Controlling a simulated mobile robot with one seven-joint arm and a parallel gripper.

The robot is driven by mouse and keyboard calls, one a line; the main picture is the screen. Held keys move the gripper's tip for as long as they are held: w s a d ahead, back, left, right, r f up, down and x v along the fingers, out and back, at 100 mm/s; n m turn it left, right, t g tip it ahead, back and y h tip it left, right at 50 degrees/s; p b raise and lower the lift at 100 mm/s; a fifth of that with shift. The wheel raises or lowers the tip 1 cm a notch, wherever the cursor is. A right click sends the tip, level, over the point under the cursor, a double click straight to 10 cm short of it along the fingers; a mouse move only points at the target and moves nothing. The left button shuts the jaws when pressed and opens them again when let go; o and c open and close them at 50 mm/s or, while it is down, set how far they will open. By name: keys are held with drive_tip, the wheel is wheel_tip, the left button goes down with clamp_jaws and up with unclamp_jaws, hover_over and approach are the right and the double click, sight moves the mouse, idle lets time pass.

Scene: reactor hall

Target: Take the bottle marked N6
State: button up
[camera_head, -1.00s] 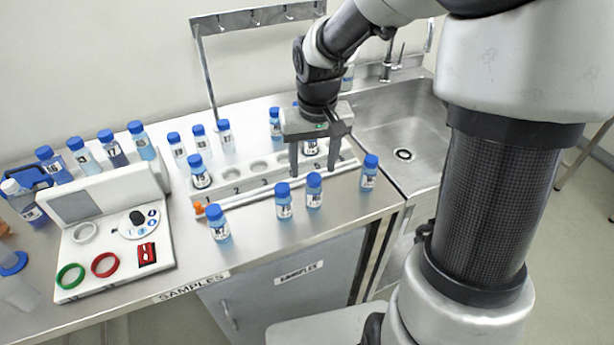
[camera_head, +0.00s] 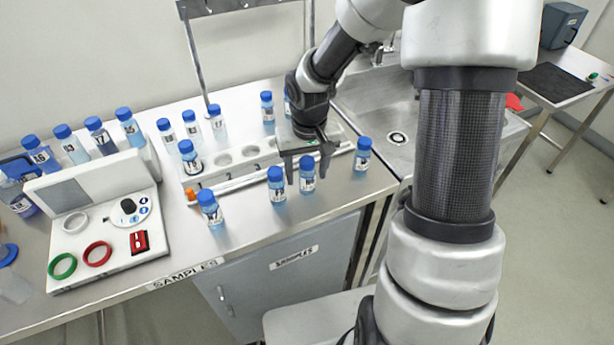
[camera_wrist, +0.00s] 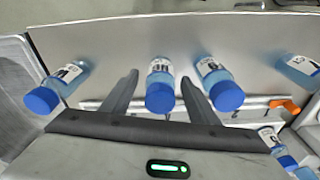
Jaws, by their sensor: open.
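Several blue-capped bottles with white labels stand on the steel bench; the labels are too small to read surely, so I cannot tell which is N6. My gripper (camera_head: 306,172) is open and points down at the front row. One bottle (camera_head: 307,178) stands between its fingers in the head view; it also shows between them in the wrist view (camera_wrist: 160,84), apart from both. A neighbouring bottle (camera_head: 277,187) stands close to its left, beside a finger; in the wrist view it is on the right (camera_wrist: 219,83). Another bottle (camera_head: 363,154) stands farther right.
A white numbered rack (camera_head: 205,180) lies behind the front row, partly hidden by my gripper, with a bottle (camera_head: 190,158) at its left end. Another bottle (camera_head: 210,208) stands front left. A white device (camera_head: 105,222) is at left, a sink (camera_head: 385,115) at back right.

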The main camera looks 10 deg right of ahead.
drive_tip(key=c, duration=1.1)
